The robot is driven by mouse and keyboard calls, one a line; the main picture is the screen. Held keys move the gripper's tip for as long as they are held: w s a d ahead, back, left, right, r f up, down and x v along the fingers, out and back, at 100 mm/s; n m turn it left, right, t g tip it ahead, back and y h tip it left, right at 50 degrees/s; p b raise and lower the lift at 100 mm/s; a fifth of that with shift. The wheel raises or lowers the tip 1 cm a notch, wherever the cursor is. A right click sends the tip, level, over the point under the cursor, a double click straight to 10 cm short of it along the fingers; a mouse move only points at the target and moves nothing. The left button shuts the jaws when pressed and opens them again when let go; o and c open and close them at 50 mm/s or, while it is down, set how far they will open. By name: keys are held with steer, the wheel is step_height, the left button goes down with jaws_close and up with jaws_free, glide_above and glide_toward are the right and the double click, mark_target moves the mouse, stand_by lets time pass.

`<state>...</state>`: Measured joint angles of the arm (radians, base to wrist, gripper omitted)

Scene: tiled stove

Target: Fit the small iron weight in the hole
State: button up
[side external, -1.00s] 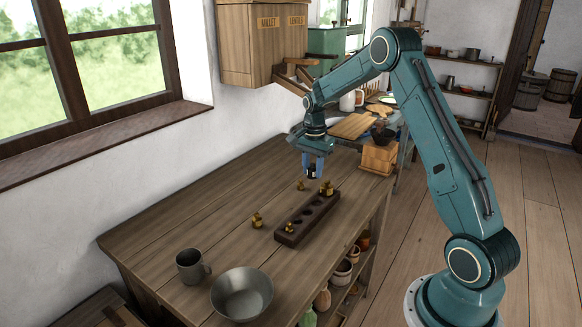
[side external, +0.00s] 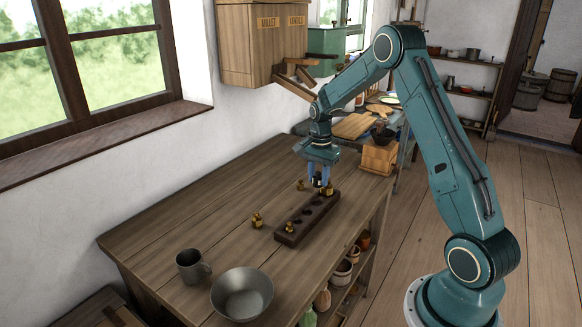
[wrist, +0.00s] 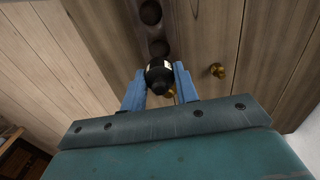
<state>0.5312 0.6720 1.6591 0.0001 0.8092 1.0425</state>
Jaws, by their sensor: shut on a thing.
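My gripper (side external: 320,176) is shut on a small black iron weight (wrist: 160,77) with a pale band, which shows between the blue fingers in the wrist view. The block has a row of round holes; two empty ones show in the wrist view, a nearer hole (wrist: 158,48) and a farther hole (wrist: 150,12). I cannot tell whether the weight touches the block.
Other brass weights stand on the table, one left of the block (side external: 257,220) and one near the gripper (side external: 300,184). A mug (side external: 190,266) and bowl (side external: 242,293) stand at the front.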

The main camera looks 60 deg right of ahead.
steer(key=shift+f, duration=2.55)
steer(key=shift+f, duration=0.95)
steer(key=o, duration=1.2)
steer(key=shift+c, duration=0.2)
steer(key=shift+r, duration=0.1)
steer(key=shift+r, duration=0.9)
step_height(320, 180, up, 6)
steer(key=shift+f, duration=0.25)
steer(key=w+r, duration=0.9)
steer(key=w, duration=0.2)
steer(key=shift+r, duration=0.3)
